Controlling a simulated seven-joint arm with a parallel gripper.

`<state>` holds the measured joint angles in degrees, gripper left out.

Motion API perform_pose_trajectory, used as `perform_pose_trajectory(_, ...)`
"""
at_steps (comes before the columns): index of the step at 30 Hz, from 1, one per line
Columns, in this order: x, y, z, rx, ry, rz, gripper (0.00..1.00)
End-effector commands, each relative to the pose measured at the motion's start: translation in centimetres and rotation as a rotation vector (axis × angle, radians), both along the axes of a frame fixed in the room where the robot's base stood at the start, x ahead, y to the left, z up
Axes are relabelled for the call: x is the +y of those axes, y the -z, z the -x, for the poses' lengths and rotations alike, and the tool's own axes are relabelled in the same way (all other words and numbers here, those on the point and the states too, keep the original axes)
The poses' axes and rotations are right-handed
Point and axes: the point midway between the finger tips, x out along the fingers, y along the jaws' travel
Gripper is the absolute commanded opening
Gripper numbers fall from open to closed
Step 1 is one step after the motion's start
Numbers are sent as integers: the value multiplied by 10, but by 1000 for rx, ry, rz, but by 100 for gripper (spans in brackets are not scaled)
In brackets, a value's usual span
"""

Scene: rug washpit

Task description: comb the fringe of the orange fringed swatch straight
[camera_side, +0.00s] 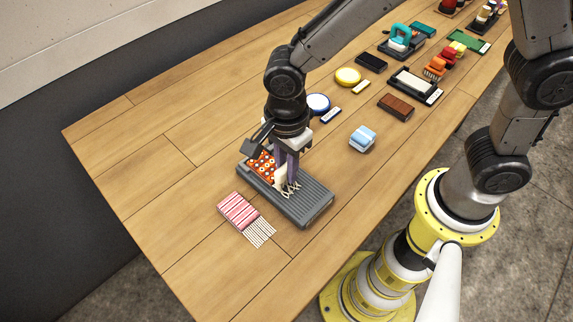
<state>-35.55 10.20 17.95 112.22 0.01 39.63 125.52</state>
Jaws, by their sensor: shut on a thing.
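The orange swatch (262,168) has pale dots and lies on the left part of a grey ribbed board (312,205). Its white fringe (291,190) spreads over the ribs, with strands that look crossed and splayed. My gripper (287,170) points down over the swatch's fringe end. It is shut on a cream-coloured piece, seemingly a comb (281,175), mostly hidden by the fingers. The piece is at the root of the fringe; I cannot tell whether it touches the strands. My gripper also hides part of the swatch.
A pink striped swatch (239,210) with straight white fringe lies in front of the board. The table's left part is clear.

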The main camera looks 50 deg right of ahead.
Motion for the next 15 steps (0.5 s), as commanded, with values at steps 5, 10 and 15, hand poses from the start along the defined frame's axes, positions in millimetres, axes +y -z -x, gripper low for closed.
perform_pose_trajectory(5,0,1,0,0,0,0,0)
perform_pose_trajectory(10,0,3,0,0,0,0,0)
perform_pose_trajectory(15,0,5,0,0,0,0,0)
